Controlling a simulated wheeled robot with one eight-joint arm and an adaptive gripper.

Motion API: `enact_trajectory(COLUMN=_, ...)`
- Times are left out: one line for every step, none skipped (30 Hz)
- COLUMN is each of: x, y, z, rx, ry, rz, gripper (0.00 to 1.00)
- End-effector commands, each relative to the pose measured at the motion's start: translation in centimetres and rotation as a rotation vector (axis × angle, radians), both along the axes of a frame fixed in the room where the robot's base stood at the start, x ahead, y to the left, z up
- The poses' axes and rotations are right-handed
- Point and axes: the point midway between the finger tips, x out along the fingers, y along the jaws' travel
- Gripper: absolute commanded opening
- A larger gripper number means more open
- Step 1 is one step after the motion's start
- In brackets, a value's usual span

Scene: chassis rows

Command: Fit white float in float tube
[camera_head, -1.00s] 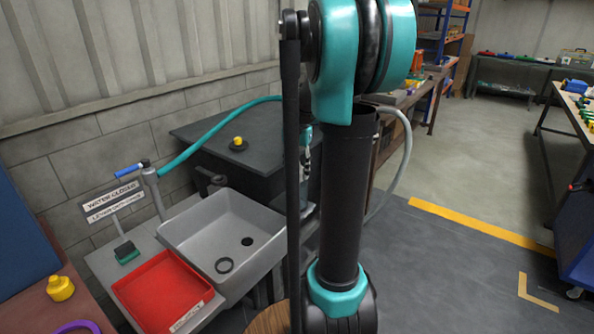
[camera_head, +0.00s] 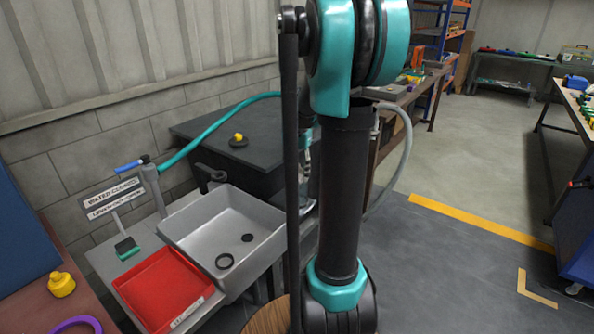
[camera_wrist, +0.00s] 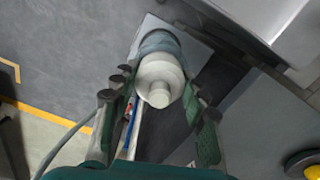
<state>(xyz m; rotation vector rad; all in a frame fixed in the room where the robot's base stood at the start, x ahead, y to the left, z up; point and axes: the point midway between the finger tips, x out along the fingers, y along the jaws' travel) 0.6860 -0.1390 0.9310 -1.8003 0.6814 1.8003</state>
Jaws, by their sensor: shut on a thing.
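The white float (camera_wrist: 160,78) shows in the wrist view between the two dark green fingers of my gripper (camera_wrist: 158,86), which is shut on it. Its narrow round end faces the camera. A translucent bluish-grey tube (camera_wrist: 159,42), which looks like the float tube, shows just beyond the float and in line with it. The float covers part of the tube's mouth, so I cannot tell whether its far end is inside or only above. In the head view my arm hides the float and most of my gripper.
A dark bench (camera_head: 215,125) with a yellow-topped knob (camera_head: 238,138) is behind. A grey hose (camera_head: 400,165) curves right of my arm. Floor at right is open.

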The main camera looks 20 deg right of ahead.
Motion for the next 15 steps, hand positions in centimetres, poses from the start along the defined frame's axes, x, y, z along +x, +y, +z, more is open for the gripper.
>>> enact_trajectory(x=0.01, y=-0.01, z=-0.15, rx=0.000, ry=0.000, rz=0.000, gripper=0.17)
enact_trajectory(x=0.00, y=0.00, z=-0.18, rx=0.000, ry=0.000, rz=0.000, gripper=0.17)
enact_trajectory(x=0.00, y=0.00, z=-0.16, rx=0.000, ry=0.000, rz=0.000, gripper=0.17)
enact_trajectory(x=0.00, y=0.00, z=-0.16, rx=0.000, ry=0.000, rz=0.000, gripper=0.17)
enact_trajectory(x=0.00, y=0.00, z=-0.16, rx=0.000, ry=0.000, rz=0.000, gripper=0.17)
enact_trajectory(x=0.01, y=0.00, z=-0.18, rx=0.000, ry=0.000, rz=0.000, gripper=0.17)
enact_trajectory(x=0.01, y=0.00, z=-0.20, rx=0.000, ry=0.000, rz=0.000, gripper=0.17)
enact_trajectory(x=0.01, y=0.00, z=-0.22, rx=0.000, ry=0.000, rz=0.000, gripper=0.17)
enact_trajectory(x=0.01, y=0.00, z=-0.27, rx=0.000, ry=0.000, rz=0.000, gripper=0.17)
enact_trajectory(x=0.00, y=0.00, z=-0.30, rx=0.000, ry=0.000, rz=0.000, gripper=0.17)
enact_trajectory(x=0.00, y=0.00, z=-0.35, rx=0.000, ry=0.000, rz=0.000, gripper=0.17)
enact_trajectory(x=0.00, y=0.00, z=-0.41, rx=0.000, ry=0.000, rz=0.000, gripper=0.17)
enact_trajectory(x=0.00, y=0.00, z=-0.46, rx=0.000, ry=0.000, rz=0.000, gripper=0.17)
enact_trajectory(x=-0.01, y=0.01, z=-0.51, rx=0.000, ry=0.000, rz=0.000, gripper=0.17)
enact_trajectory(x=-0.02, y=0.01, z=-0.58, rx=0.000, ry=0.000, rz=0.000, gripper=0.17)
